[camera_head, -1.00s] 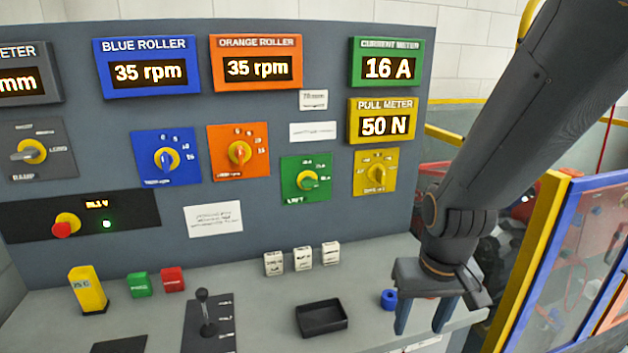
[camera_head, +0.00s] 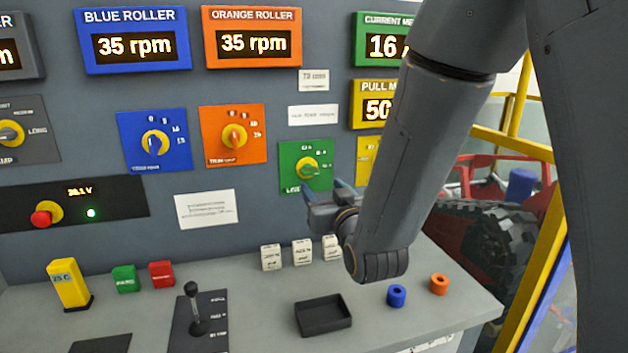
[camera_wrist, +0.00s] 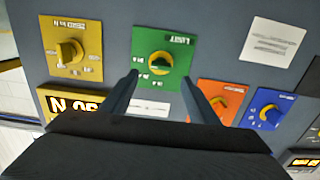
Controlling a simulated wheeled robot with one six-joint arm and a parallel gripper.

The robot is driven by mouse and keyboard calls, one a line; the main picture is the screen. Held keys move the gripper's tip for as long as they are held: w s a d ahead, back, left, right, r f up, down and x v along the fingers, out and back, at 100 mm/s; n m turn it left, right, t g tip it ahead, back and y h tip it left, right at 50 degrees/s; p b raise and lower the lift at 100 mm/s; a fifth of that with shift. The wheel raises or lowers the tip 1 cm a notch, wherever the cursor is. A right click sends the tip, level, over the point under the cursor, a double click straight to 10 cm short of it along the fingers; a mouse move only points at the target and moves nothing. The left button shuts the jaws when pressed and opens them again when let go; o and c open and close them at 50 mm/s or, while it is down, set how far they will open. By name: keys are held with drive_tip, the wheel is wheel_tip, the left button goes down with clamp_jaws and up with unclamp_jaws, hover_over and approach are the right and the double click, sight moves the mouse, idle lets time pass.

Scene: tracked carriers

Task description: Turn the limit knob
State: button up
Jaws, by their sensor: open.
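The limit knob (camera_head: 307,168) is a yellow and green dial on a green plate (camera_head: 291,182), set on the upright grey panel below the current meter. In the wrist view the green plate is upside down, and its knob (camera_wrist: 159,63) lies ahead of the fingertips, between their lines. My gripper (camera_head: 327,196) is just in front of the lower right of the green plate in the head view, and its fingers are partly hidden by my wrist. In the wrist view my gripper (camera_wrist: 165,82) is open, with both fingers apart and nothing between them.
The orange knob (camera_head: 234,137), blue knob (camera_head: 155,143) and a yellow knob (camera_wrist: 69,51) sit nearby on the panel. Below are several white blocks (camera_head: 302,252), a black tray (camera_head: 324,316), a lever (camera_head: 195,309), a blue ring (camera_head: 397,295) and an orange ring (camera_head: 439,284).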

sight(311, 172)
drive_tip(key=p+x, duration=0.1)
drive_tip(key=x, duration=0.3)
drive_tip(key=p+x, duration=0.1)
drive_tip(key=x, duration=0.2)
drive_tip(key=shift+w+a+r, duration=0.2)
drive_tip(key=shift+w+r, duration=0.05)
drive_tip(key=shift+w, duration=0.1)
drive_tip(key=shift+c, duration=0.5)
drive_tip(key=c, duration=1)
drive_tip(key=shift+o, duration=0.3)
